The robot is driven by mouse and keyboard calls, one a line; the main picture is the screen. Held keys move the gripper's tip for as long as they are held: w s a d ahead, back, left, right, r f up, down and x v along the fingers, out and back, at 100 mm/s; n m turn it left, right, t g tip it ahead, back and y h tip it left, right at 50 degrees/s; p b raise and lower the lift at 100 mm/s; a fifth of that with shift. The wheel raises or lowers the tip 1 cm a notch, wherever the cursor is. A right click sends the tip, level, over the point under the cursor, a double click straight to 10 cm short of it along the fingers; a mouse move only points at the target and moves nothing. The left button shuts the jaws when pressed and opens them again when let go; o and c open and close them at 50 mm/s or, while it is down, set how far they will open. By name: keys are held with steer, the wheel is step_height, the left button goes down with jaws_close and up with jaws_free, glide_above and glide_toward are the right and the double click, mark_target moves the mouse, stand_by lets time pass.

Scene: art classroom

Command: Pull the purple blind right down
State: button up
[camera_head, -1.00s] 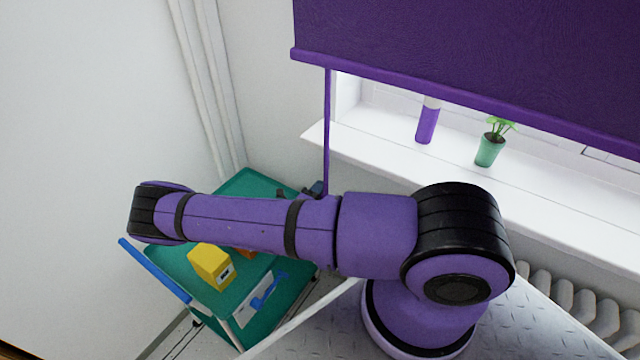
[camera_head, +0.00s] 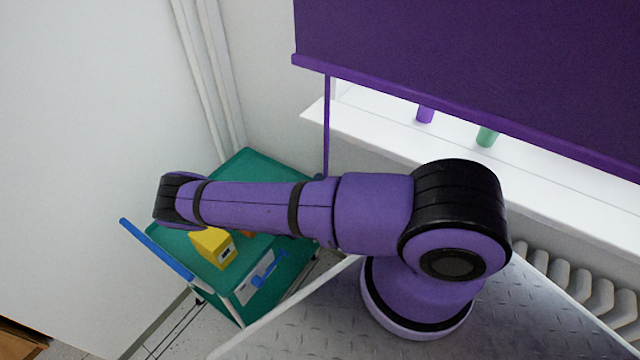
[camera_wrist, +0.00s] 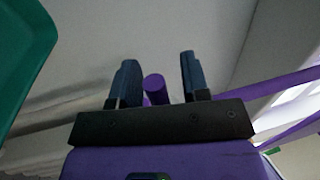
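The purple blind (camera_head: 460,70) hangs partway down the window at the top right. Its bottom bar (camera_head: 400,95) slopes across the sill's far side. A thin purple pull rod (camera_head: 326,125) hangs from the bar's left end, and its lower end is hidden behind my arm in the head view. In the wrist view, my gripper (camera_wrist: 158,72) has its two dark fingers on either side of the rod's rounded purple end (camera_wrist: 154,88). The head view hides the gripper behind my arm.
A green cart (camera_head: 262,165) with a blue handle (camera_head: 155,248) stands below my arm and holds a yellow block (camera_head: 213,247). A purple cylinder (camera_head: 425,115) and a green pot (camera_head: 487,136) stand on the white sill (camera_head: 380,135). A radiator (camera_head: 560,275) is at right.

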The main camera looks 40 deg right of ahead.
steer(key=v, duration=0.7)
steer(key=shift+a, duration=0.25)
steer(key=shift+s, duration=0.1)
